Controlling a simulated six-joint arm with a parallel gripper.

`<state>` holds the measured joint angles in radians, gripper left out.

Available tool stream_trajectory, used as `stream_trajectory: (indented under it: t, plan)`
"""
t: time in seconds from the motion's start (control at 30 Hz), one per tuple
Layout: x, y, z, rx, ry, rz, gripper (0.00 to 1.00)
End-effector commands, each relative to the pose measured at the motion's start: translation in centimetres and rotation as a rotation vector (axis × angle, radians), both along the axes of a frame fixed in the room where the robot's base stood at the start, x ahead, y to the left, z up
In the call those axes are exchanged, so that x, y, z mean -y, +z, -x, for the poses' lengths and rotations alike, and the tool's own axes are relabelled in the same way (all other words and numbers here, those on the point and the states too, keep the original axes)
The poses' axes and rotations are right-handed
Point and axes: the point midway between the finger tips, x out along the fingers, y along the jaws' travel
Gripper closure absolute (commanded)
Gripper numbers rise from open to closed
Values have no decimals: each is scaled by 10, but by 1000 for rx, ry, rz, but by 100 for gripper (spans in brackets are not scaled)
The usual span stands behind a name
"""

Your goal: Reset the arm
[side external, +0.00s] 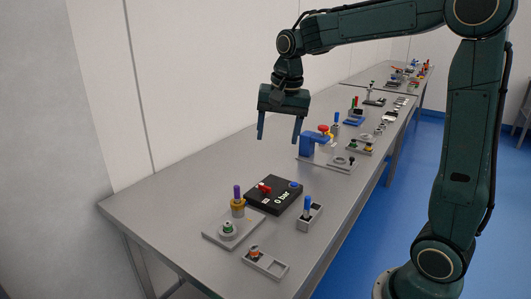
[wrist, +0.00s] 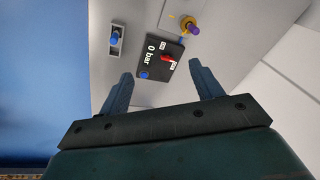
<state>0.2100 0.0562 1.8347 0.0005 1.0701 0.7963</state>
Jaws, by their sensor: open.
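My gripper (side external: 281,126) hangs above the grey table, pointing down, with its two blue fingers spread apart. Nothing is between the fingers. In the wrist view the open fingers of my gripper (wrist: 163,82) frame the table surface. The arm reaches in from the right and is bent over the table. Below and in front of the gripper lies a black box (side external: 274,195) marked "0 bar", with a red valve and a blue button. It also shows in the wrist view (wrist: 150,72). The gripper is clear of it.
The grey table (side external: 160,204) carries a plate with a purple-topped post (side external: 238,195), a holder with a blue peg (side external: 308,212), a small tray (side external: 265,262) and a blue fixture (side external: 309,146). More fixtures stand farther back. A white wall (side external: 200,80) runs along the left. The air around the gripper is free.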

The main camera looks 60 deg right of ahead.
Motion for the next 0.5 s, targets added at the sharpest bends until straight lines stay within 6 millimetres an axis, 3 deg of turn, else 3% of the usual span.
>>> stream_trajectory:
  t: [0.2, 0.5]
  plan:
    - [-26, 16, 45, 60, 206, 47, 35]
    - [-53, 21, 106, 138, 484, 124, 35]
